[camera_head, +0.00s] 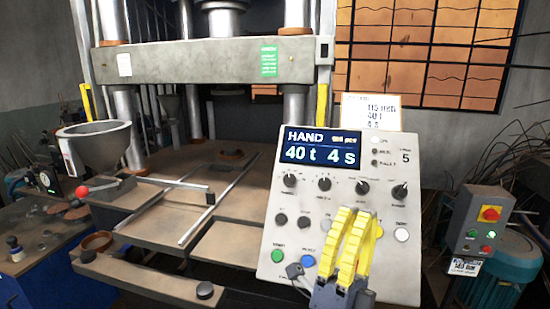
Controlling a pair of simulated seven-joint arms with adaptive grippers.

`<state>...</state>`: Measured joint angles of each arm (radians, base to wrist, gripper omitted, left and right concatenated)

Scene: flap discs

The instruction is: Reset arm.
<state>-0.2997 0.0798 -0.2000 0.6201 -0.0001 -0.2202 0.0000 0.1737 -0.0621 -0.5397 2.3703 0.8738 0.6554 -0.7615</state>
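My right gripper (352,214) has yellow ribbed fingers and comes up from the bottom edge. It is in front of the lower middle of the grey control panel (407,265) and hides part of it. Its two fingers run close side by side, pointing up. I cannot tell whether their tips touch, or whether they touch the panel. No held object shows. The panel's screen (320,150) reads "HAND", "40 t" and "4 s". A green button (278,255) and a blue button (308,261) are left of the fingers. My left gripper is not in view.
A press (210,62) stands behind, with a rail-topped table (235,235) in front. A grey funnel (95,135) and a red-knobbed lever (82,191) are at left. At right stand a switch box (474,228) with a red knob and a teal motor (503,275).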

